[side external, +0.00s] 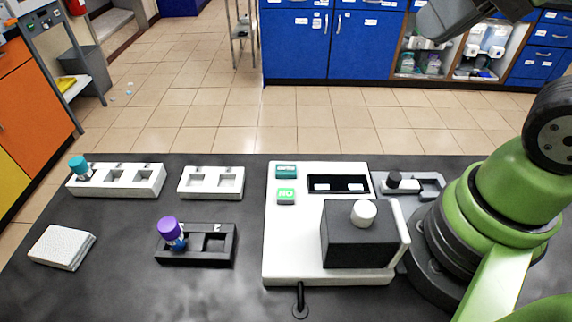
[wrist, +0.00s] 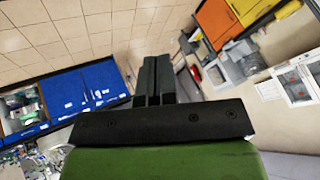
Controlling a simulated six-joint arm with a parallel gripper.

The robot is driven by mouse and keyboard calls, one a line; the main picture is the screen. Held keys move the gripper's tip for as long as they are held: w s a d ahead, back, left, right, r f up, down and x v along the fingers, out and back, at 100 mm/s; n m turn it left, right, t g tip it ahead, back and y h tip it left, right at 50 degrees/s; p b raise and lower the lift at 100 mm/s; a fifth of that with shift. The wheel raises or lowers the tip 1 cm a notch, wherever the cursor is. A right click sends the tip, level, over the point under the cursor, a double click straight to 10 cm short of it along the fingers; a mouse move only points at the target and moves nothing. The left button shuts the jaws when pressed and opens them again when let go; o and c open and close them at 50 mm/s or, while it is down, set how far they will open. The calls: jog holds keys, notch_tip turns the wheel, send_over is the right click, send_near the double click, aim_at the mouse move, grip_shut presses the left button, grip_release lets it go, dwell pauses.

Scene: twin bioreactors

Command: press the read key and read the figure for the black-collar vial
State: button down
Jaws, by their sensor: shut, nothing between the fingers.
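The white instrument (side external: 280,235) stands mid-table with a dark display (side external: 339,184) showing two pale blocks and no figure I can read. A teal key (side external: 286,171) and a brighter green key (side external: 286,196) sit left of the display; their lettering is too small to read surely. A dark block (side external: 355,240) with a white knob (side external: 363,213) sits on its front part. A small black-topped piece (side external: 394,180) stands in a grey holder (side external: 432,187) at right; I cannot tell whether it is the black-collar vial. My gripper (wrist: 153,62) is shut and empty, pointing away from the table.
A teal-capped vial (side external: 79,167) stands in the left white rack (side external: 150,187); another white rack (side external: 211,193) is empty. A purple-capped vial (side external: 170,232) leans in a black rack (side external: 197,260). A white pad (side external: 62,247) lies front left. A black lever (side external: 300,300) protrudes in front.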

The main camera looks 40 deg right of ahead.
jog(key=m, duration=0.1)
jog(key=m+g+y, duration=0.1)
jog(key=m+y, duration=0.4)
jog(key=m, duration=2.5)
send_over(287, 166)
notch_tip(287, 166, down, 16)
jog(key=shift+r, duration=0.1)
jog(key=shift+f, duration=4.4)
